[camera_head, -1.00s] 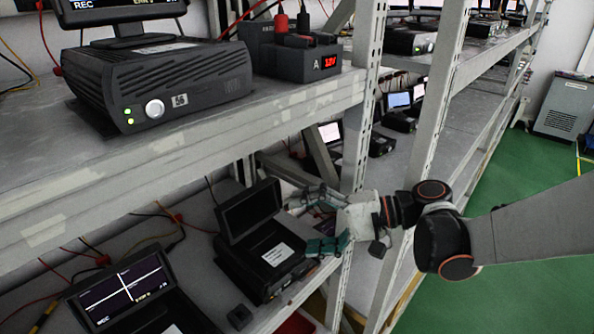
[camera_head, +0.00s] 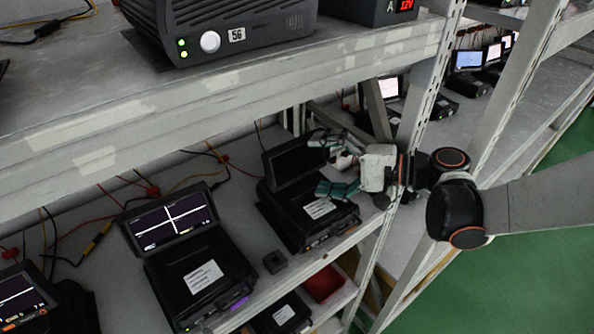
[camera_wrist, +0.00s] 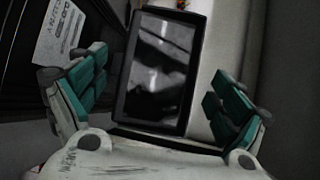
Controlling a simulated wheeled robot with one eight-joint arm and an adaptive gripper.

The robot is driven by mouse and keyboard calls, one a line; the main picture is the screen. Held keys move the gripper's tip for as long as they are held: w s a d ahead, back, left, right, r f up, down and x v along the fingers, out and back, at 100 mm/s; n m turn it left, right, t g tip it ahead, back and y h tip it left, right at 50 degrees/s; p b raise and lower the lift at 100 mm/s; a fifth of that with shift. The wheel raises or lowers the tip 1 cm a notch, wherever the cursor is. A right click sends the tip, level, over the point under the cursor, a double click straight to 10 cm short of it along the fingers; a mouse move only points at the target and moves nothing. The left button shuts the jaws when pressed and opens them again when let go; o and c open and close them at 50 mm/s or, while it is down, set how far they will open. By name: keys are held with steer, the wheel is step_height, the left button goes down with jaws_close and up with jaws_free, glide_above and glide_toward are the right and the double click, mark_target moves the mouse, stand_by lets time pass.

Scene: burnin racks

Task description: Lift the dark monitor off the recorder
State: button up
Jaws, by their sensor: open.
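The dark monitor (camera_head: 294,165) stands tilted on the back of a black recorder (camera_head: 316,218) with a white label, on the lower shelf. Its screen is dark. My gripper (camera_head: 328,163) is at the monitor's right side, open, with its teal-padded fingers one above the other. In the wrist view the monitor (camera_wrist: 157,72) stands between the two open fingers (camera_wrist: 155,98), with gaps on both sides. The recorder's label (camera_wrist: 60,32) shows at upper left there. Whether a fingertip touches the monitor in the head view I cannot tell.
Another recorder (camera_head: 200,275) with a lit monitor (camera_head: 171,221) stands to the left. A small dark block (camera_head: 275,262) lies between them. The upper shelf (camera_head: 230,105) overhangs, and a rack post (camera_head: 428,110) stands close to my arm. Cables run behind.

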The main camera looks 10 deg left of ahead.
mark_target(296, 163)
steer(key=x, duration=0.4)
steer(key=shift+w, duration=0.15)
steer(key=c, duration=1.3)
